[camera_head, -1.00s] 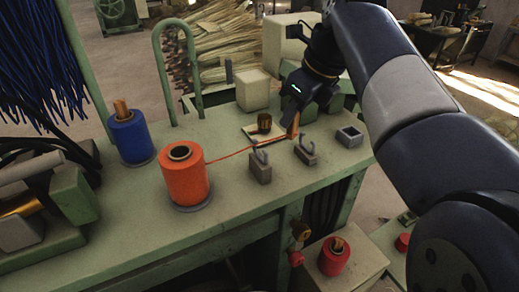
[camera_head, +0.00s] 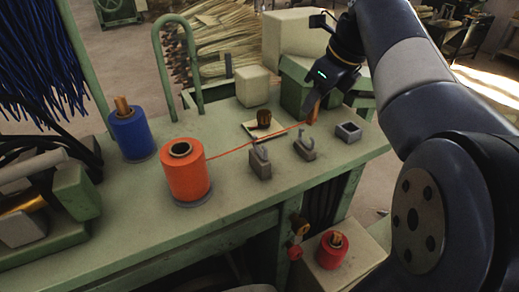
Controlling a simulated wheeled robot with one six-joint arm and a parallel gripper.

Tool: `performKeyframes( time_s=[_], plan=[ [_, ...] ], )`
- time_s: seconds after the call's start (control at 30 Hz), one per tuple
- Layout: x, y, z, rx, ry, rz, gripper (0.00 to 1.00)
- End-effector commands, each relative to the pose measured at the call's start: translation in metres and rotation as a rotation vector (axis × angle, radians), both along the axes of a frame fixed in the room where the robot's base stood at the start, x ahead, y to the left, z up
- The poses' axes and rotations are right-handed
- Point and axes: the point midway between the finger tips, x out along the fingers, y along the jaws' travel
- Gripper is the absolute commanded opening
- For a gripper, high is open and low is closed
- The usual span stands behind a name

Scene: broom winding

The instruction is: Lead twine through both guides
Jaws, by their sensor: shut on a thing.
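An orange twine spool (camera_head: 186,172) stands upright on the green bench. Its thin twine (camera_head: 230,152) runs taut to the right and slightly up to an orange-brown end piece (camera_head: 312,112). My gripper (camera_head: 317,95) is shut on that end piece, low over the bench behind and right of the guides; its fingertips are partly hidden. The first grey hook guide (camera_head: 260,164) and the second grey hook guide (camera_head: 304,149) stand on the bench. The twine crosses the picture near both hook tops; I cannot tell whether it lies inside either hook or behind it.
A grey square socket (camera_head: 348,133) stands right of the second guide. A dark cup-like piece (camera_head: 264,117) is on a pale plate behind the guides. A blue spool (camera_head: 131,134) stands at the left, and a pale block (camera_head: 252,86) at the back. The bench front is clear.

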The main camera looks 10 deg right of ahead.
Motion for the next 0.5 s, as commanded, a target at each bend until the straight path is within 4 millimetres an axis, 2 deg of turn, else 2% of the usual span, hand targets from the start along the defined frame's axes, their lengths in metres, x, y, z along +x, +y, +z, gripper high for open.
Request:
performKeyframes(
  time_s=[0.5],
  plan=[
    [0.019,-0.049,-0.001,0.0,0.001,-0.002,0.0]
  ],
)
